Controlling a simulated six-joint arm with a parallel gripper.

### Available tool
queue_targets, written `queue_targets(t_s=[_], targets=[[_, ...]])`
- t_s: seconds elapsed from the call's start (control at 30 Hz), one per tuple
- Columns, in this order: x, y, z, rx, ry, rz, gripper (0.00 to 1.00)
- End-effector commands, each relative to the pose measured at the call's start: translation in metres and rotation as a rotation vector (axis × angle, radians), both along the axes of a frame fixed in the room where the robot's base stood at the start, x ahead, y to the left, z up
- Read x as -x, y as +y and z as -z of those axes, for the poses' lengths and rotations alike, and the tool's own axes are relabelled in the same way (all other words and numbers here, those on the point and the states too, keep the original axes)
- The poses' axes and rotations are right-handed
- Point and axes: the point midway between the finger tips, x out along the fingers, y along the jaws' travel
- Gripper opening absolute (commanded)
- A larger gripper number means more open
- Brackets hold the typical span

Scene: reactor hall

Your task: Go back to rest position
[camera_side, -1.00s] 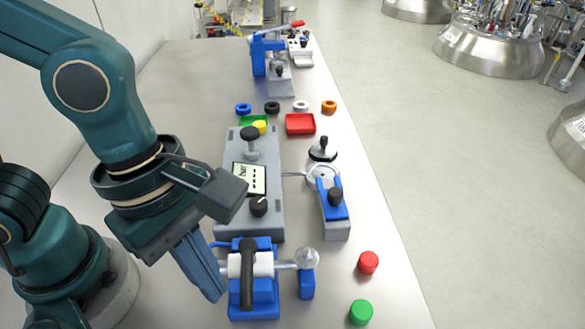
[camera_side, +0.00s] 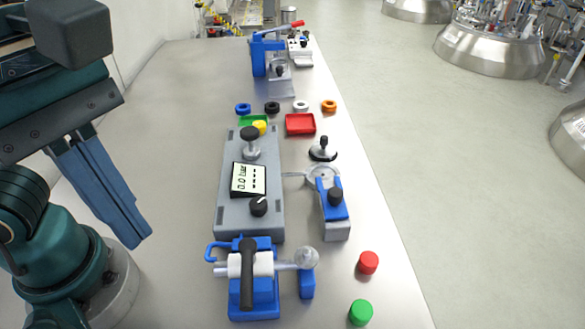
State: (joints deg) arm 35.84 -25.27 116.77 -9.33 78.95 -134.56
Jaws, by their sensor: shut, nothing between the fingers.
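My gripper (camera_side: 138,238) is at the left of the side view, above the table and left of the blue clamp device. Its blue fingers point down and to the right and are shut together with nothing between them. It is apart from all the devices. My arm's upper links are partly out of the frame at the top left.
A grey box (camera_side: 230,205) with a display and knob stands mid-table. A blue clamp (camera_side: 254,300) holding glassware is in front, a blue-grey stand (camera_side: 334,220) to the right. Red (camera_side: 368,262) and green (camera_side: 361,312) caps, red tray (camera_side: 300,123) and a blue press (camera_side: 259,58) also show.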

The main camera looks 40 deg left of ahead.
Motion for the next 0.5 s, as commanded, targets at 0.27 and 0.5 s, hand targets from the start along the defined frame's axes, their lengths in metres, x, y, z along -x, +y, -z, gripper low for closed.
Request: queue_targets(t_s=[0.27,0.5], targets=[[-0.030,0.038,0.010,-0.024,-0.130,-0.040,0.00],[-0.050,0.070,0.027,-0.158,-0.323,0.331,0.00]])
